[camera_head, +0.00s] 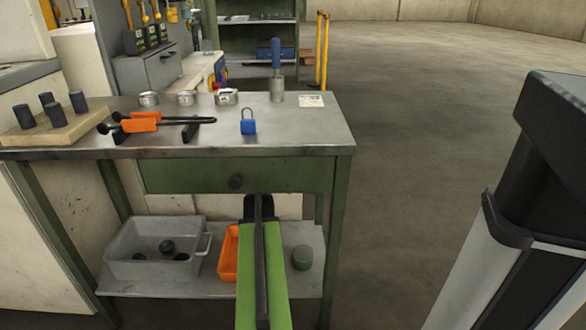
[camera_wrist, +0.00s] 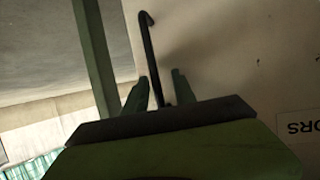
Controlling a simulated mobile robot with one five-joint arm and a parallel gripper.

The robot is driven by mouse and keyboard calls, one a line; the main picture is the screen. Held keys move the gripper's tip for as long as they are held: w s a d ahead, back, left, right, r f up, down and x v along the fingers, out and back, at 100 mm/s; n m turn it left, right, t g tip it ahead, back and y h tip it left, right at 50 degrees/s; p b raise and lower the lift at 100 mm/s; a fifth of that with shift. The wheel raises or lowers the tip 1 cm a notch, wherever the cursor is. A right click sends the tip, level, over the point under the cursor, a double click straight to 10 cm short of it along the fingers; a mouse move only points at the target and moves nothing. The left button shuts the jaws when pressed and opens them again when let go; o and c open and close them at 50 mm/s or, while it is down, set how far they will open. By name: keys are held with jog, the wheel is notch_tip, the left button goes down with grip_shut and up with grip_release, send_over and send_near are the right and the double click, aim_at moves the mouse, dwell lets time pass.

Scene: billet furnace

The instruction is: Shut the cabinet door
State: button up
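No cabinet door can be made out with certainty in either view. My gripper (camera_wrist: 160,82) shows from behind in the wrist view, its two green fingers pointing at a pale panel (camera_wrist: 225,60). A dark rod (camera_wrist: 154,55) with a bent tip shows between the fingers; I cannot tell whether they hold it or it lies beyond them. In the head view my green arm reaches in front of the bench, and the fingers are hidden or too dark to make out. A grey box-like cabinet (camera_head: 150,72) stands behind the bench at the left; it looks closed.
The steel-topped bench (camera_head: 290,135) has a green drawer (camera_head: 290,176), shut. On it are tongs (camera_head: 165,121), a blue padlock (camera_head: 248,124) and a block with dark cylinders (camera_head: 45,132). A grey bin (camera_head: 130,262) and orange tray (camera_head: 229,255) sit below. Floor (camera_head: 430,110) at right is clear.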

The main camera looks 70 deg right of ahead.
grip_shut()
